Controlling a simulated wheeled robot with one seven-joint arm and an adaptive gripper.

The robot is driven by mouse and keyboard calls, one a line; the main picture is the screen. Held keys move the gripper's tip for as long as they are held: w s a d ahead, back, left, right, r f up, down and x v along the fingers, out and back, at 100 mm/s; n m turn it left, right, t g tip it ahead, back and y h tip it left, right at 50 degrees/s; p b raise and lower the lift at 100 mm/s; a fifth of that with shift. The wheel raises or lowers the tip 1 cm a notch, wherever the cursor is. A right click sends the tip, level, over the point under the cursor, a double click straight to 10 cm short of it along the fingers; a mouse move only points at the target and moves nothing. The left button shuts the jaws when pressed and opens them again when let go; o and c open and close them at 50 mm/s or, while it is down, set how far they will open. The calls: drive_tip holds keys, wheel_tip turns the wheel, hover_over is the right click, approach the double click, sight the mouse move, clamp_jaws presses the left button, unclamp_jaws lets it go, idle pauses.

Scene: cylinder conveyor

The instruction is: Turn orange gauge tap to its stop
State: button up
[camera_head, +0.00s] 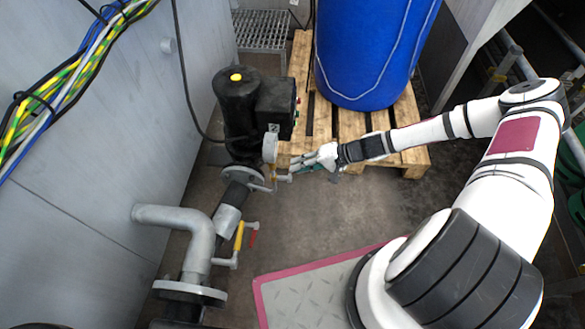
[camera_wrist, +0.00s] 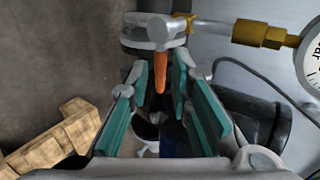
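The orange gauge tap handle (camera_wrist: 160,74) is a short tapered lever in the wrist view, hanging from a grey valve body (camera_wrist: 161,30). A brass fitting (camera_wrist: 250,32) joins it toward the round white gauge (camera_wrist: 314,62), cut off at the right edge. My gripper (camera_wrist: 157,92) is open, its teal finger pads on either side of the orange handle with gaps visible. In the head view my gripper (camera_head: 305,161) is just right of the gauge (camera_head: 270,147); the handle there is too small to make out clearly.
A black pump (camera_head: 238,105) stands behind the gauge. A lower pipe valve has a yellow handle (camera_head: 239,236). A blue barrel (camera_head: 370,50) stands on a wooden pallet (camera_head: 412,120) behind my forearm. Grey pipework (camera_head: 198,240) runs along the left wall.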

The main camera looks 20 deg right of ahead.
drive_tip(key=v, duration=0.8)
drive_tip(key=shift+d, duration=0.1)
